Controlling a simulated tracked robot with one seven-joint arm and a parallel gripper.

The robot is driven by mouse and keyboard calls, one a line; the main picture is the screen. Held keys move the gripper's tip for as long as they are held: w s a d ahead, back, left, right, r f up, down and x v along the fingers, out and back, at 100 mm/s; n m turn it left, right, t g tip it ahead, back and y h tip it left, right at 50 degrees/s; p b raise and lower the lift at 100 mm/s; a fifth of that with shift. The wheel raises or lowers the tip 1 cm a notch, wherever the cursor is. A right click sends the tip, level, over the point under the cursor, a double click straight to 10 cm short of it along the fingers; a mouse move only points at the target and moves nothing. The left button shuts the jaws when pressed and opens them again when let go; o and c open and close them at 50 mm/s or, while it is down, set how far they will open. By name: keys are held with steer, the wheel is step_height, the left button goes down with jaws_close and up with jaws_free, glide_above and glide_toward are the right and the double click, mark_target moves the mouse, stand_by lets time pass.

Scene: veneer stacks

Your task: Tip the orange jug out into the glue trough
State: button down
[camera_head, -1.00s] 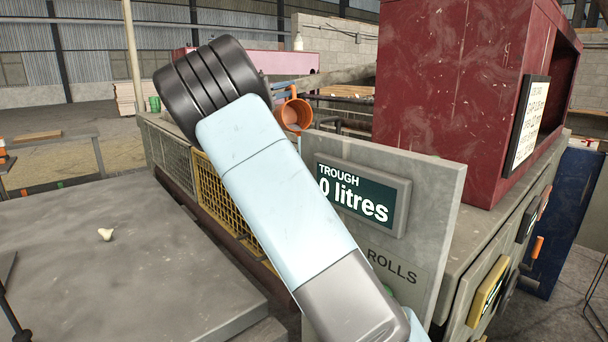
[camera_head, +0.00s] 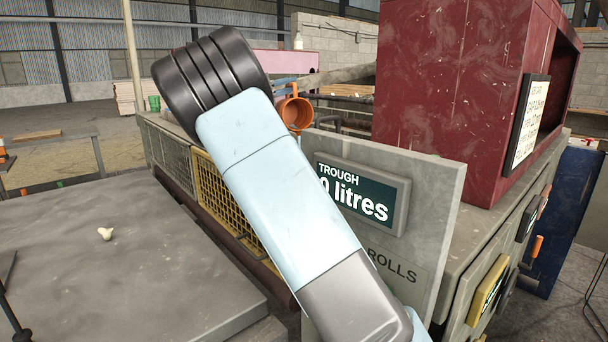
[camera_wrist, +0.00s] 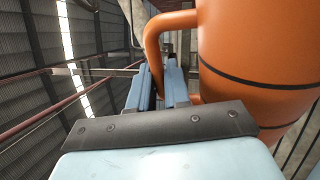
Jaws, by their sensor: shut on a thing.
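The orange jug (camera_head: 296,112) shows beyond my arm in the head view, partly hidden by it, with its round open mouth toward the camera, so it looks tilted. In the wrist view the jug (camera_wrist: 262,65) fills the right side, with a dark band round its body. My gripper (camera_wrist: 160,85) is shut on the jug's handle at the left of its body. In the head view the gripper is hidden behind my arm. The trough's display (camera_head: 357,195) is partly covered by my arm and reads "TROUGH", with "0 litres" showing. The trough's inside is not visible.
A large dark red housing (camera_head: 445,95) stands at the right with a white notice (camera_head: 526,122). A grey panel marked "ROLLS" (camera_head: 398,270) stands in front. Yellow mesh guarding (camera_head: 222,200) runs left of my arm. A grey platform (camera_head: 90,260) at left holds a small pale object (camera_head: 105,234).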

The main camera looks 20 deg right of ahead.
steer(key=shift+s+r+m, duration=0.2)
steer(key=shift+s+m, duration=0.05)
steer(key=shift+m, duration=0.05)
steer(key=w+f+n, duration=0.2)
steer(key=w, duration=0.1)
steer(key=w+n, duration=0.1)
steer(key=w, duration=0.1)
steer(key=shift+w+f+n+t, duration=0.15)
steer(key=shift+f+n+t, duration=0.25)
steer(key=shift+s+r, duration=0.1)
steer(key=shift+s, duration=0.1)
steer(key=w+f+n+t+y+b, duration=0.1)
steer(key=w+f+n+b, duration=0.6)
steer(key=n, duration=0.8)
steer(key=shift+w+f+n+t+y, duration=0.35)
steer(key=shift+w+f+y, duration=0.65)
steer(key=shift+w, duration=0.6)
steer(key=shift+f+b, duration=0.1)
steer(key=shift+b, duration=0.2)
